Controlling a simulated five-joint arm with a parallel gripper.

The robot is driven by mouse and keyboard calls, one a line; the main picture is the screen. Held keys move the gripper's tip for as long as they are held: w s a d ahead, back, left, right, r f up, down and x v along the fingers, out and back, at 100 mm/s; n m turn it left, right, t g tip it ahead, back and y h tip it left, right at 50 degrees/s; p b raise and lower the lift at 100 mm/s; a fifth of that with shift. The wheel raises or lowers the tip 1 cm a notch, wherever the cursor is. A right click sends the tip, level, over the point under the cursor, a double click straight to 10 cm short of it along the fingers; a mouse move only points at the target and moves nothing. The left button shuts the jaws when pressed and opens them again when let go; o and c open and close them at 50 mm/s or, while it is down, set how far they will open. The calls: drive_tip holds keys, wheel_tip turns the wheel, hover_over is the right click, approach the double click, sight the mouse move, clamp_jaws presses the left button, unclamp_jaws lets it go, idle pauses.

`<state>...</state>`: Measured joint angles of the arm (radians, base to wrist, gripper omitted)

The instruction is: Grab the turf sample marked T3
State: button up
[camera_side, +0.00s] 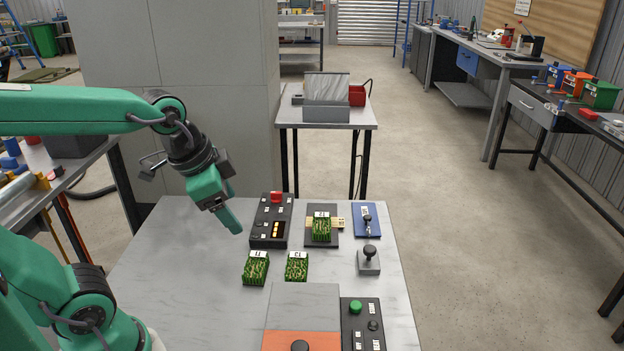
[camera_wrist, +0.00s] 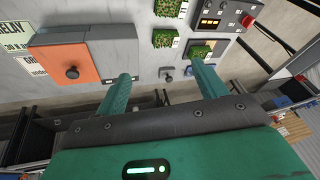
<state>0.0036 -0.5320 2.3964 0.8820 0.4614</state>
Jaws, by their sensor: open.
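Three green turf samples with small white labels show in the side view. One turf sample (camera_side: 256,269) is at front left, one (camera_side: 297,268) is just right of it, and one (camera_side: 321,229) sits on a dark plate (camera_side: 321,241) behind. The label lettering is too small to tell which is T3. The wrist view shows three turf samples (camera_wrist: 169,8) (camera_wrist: 165,38) (camera_wrist: 200,51) near its top. My gripper (camera_side: 232,218) is open and empty, above the table and left of the samples; its two fingers also show in the wrist view (camera_wrist: 162,74).
A dark control box with a red button (camera_side: 270,222) stands behind the front samples. A grey knobbed block (camera_side: 369,262) and a blue plate (camera_side: 367,221) are at right. An orange-and-grey panel (camera_side: 302,307) and a green-button box (camera_side: 363,325) lie in front. The table's left is clear.

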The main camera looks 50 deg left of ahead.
drive_tip(key=w+f+m+g, duration=0.2)
drive_tip(key=w+f+m, duration=0.4)
drive_tip(key=w+m, duration=0.4)
drive_tip(key=m+g, duration=0.2)
drive_tip(key=m, duration=0.9)
hover_over(297, 263)
wheel_tip(297, 263, down, 9)
drive_tip(key=shift+r, duration=0.1)
drive_tip(key=shift+w+f+m+g, duration=0.3)
drive_tip(key=shift+f+m, duration=0.2)
drive_tip(key=shift+f, duration=0.1)
drive_tip(key=shift+f, duration=0.1)
drive_tip(key=shift+s+f, duration=0.1)
drive_tip(key=shift+f, duration=1.1)
drive_tip(key=shift+f, duration=0.1)
drive_tip(key=shift+s+f, duration=0.15)
drive_tip(key=shift+f, duration=1.1)
drive_tip(key=shift+s+f, duration=0.1)
drive_tip(key=shift+f, duration=1.15)
